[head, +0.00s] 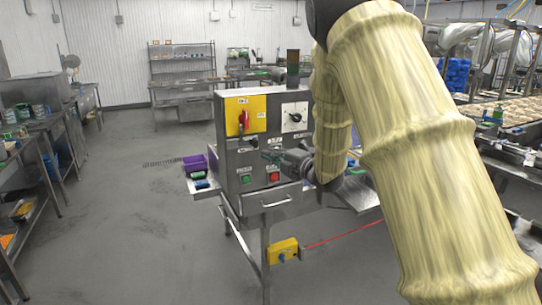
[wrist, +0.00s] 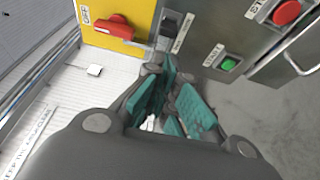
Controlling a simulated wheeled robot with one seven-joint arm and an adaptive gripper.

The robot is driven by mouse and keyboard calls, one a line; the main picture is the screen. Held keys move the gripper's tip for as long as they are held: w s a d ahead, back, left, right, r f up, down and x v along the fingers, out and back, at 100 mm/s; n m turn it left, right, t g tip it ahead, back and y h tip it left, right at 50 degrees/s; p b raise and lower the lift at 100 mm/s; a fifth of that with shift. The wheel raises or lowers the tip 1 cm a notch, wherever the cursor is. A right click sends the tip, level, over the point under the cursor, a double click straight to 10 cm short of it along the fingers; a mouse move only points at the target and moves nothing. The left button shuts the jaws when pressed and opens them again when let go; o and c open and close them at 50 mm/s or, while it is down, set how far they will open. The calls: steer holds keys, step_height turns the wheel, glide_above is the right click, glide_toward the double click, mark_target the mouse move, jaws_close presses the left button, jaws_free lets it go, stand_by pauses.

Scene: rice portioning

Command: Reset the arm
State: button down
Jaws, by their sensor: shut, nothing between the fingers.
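My arm, in a pale yellow sleeve, crosses the right half of the head view. My gripper (head: 272,156) is in front of the steel machine's control panel (head: 232,160), and a gap to the panel cannot be judged. In the wrist view, the teal finger pads of my gripper (wrist: 178,100) are shut with nothing between them. The panel has a red rotary switch (head: 243,120) on a yellow plate, a green button (head: 246,179) and a red button (head: 274,177). The wrist view also shows the red switch (wrist: 115,27), green button (wrist: 229,63) and red button (wrist: 287,12).
A purple bin (head: 194,164) stands on the machine's left side shelf. A yellow box (head: 284,251) is low on its frame, with a red cord (head: 345,233) running right. Steel tables (head: 58,125) line the left. The floor between (head: 140,220) is clear.

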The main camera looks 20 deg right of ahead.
steer(key=shift+w+a, duration=0.1)
steer(key=shift+a, duration=0.05)
steer(key=s+a+f+m+g+h, duration=0.1)
steer(key=s+f+m+h, duration=0.2)
steer(key=f, duration=0.8)
steer(key=s+f+m+g, duration=0.2)
steer(key=s+f+m, duration=0.15)
steer(key=f, duration=0.75)
steer(key=s+a+f+m+g+h, duration=0.15)
steer(key=s+f+m, duration=0.25)
steer(key=s+f, duration=0.45)
steer(key=s+a+f+m+g+h, duration=0.1)
steer(key=s+f+m+g, duration=0.2)
steer(key=s+f, duration=0.55)
steer(key=s+a+f+m+g, duration=0.2)
steer(key=s+f, duration=0.3)
steer(key=s, duration=0.6)
steer(key=s+a+f+m+g+h, duration=0.1)
steer(key=s+f+m+g, duration=0.3)
steer(key=s, duration=0.7)
steer(key=s+a+f+m+g, duration=0.2)
steer(key=s+f, duration=0.6)
steer(key=s, duration=0.4)
steer(key=shift+a+f+m+g+b, duration=0.15)
steer(key=shift+a+m+g+b, duration=0.2)
steer(key=shift+m+g, duration=0.3)
